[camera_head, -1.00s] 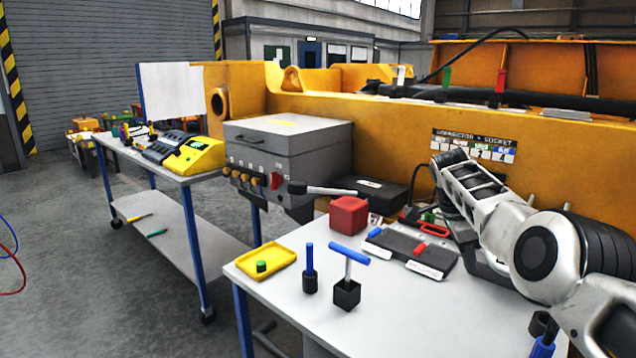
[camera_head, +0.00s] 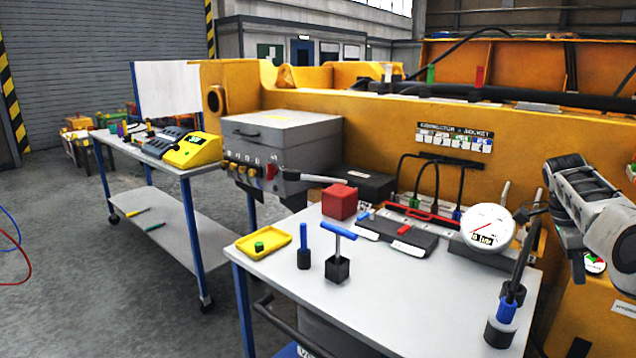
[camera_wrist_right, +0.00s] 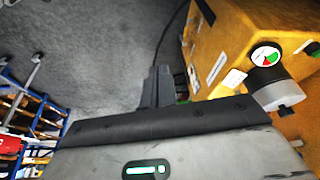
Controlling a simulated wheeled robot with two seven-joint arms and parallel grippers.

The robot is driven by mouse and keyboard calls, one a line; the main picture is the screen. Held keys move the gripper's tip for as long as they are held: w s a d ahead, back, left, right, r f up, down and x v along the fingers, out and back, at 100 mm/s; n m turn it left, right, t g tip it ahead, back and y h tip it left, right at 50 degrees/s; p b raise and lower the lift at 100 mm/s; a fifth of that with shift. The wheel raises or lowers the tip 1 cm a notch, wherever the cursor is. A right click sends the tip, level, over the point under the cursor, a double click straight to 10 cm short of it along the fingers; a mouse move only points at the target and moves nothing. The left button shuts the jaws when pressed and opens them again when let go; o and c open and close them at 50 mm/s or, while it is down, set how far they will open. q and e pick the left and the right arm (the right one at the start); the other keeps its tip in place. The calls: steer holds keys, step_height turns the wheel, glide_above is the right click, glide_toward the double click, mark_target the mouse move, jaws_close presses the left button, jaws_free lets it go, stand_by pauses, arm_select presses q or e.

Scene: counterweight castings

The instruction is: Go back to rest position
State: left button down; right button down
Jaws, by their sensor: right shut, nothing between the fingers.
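My right gripper (camera_head: 578,272) hangs at the right edge of the head view, pointing down beyond the right end of the workbench (camera_head: 415,292). It is apart from everything on the bench. In the right wrist view its dark fingers (camera_wrist_right: 156,88) are together with nothing between them, over grey floor. My left gripper is not in either view.
A round white gauge (camera_head: 487,226) and a blue-collared tool (camera_head: 507,308) stand near the bench's right end. A yellow cabinet with a dial (camera_wrist_right: 235,48) is close to my right gripper.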

steer(key=s+d+m, duration=0.3)
steer(key=s+d, duration=0.5)
steer(key=d, duration=0.4)
steer(key=d+f+n+t+h, duration=0.4)
steer(key=f+n+h, duration=0.2)
steer(key=f+n, duration=0.75)
steer(key=s+a+f+n+t+y, duration=0.25)
steer(key=a+f+n, duration=0.3)
steer(key=a, duration=0.35)
steer(key=s+a+f+n+t+y, duration=0.2)
steer(key=s+a+f+n, duration=0.3)
steer(key=a, duration=0.4)
steer(key=s+a+f+n+t+y, duration=0.25)
steer(key=a+f+n, duration=0.3)
steer(key=a, duration=0.35)
steer(key=s+a+r+n+y, duration=0.1)
steer(key=s+a+n+y, duration=0.15)
steer(key=s+a, duration=0.35)
steer(key=s+a+n+y, duration=0.2)
steer(key=s+a+y, duration=0.15)
steer(key=a, duration=0.45)
steer(key=a+m+t, duration=0.1)
steer(key=a+m, duration=0.3)
steer(key=a, duration=0.5)
steer(key=shift+w+a+r+m+h, duration=0.2)
steer(key=shift+a+r+m+h, duration=0.1)
steer(key=shift+a+m, duration=0.1)
